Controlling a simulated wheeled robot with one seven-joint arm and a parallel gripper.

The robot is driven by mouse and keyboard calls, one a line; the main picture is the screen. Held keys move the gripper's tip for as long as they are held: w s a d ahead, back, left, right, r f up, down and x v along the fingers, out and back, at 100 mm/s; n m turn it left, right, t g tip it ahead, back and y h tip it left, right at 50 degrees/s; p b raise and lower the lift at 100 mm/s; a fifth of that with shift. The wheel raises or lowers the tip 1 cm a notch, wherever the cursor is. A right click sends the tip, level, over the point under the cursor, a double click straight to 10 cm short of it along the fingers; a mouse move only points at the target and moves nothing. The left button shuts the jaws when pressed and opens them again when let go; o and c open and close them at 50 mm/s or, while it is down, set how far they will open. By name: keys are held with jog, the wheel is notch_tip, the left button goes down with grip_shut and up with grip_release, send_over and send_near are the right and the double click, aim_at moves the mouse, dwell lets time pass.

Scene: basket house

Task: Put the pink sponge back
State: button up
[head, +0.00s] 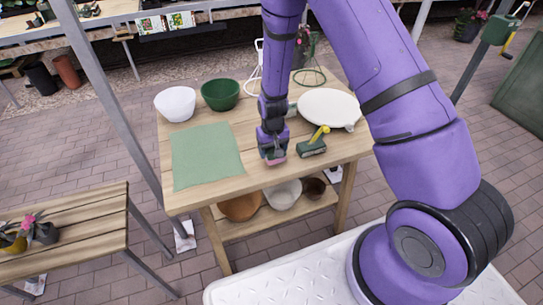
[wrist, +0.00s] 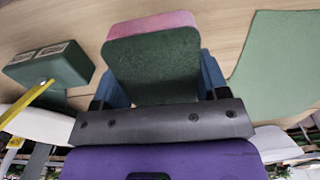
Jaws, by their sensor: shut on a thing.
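The pink sponge (head: 277,161) is at the tip of my gripper (head: 273,154), low over the wooden table (head: 190,203) near its front edge. In the wrist view the sponge (wrist: 152,25) shows a pink side and a dark green face. My gripper's blue fingers (wrist: 155,88) are shut on it, one on each side. I cannot tell whether the sponge touches the table. A green block with a yellow handle (head: 312,148) lies just to the right of the sponge.
A green cloth (head: 207,156) lies left of my gripper. A white bowl (head: 176,103) and a green bowl (head: 221,94) stand behind it. A white oval plate (head: 329,108) is at the back right. Pots, including a brown one (head: 240,207), stand on the lower shelf.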

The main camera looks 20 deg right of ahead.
jog(key=shift+w+a+f, duration=0.15)
jog(key=shift+w+f, duration=0.05)
jog(key=shift+f, duration=1.6)
jog(key=shift+f, duration=0.1)
jog(key=o, duration=1)
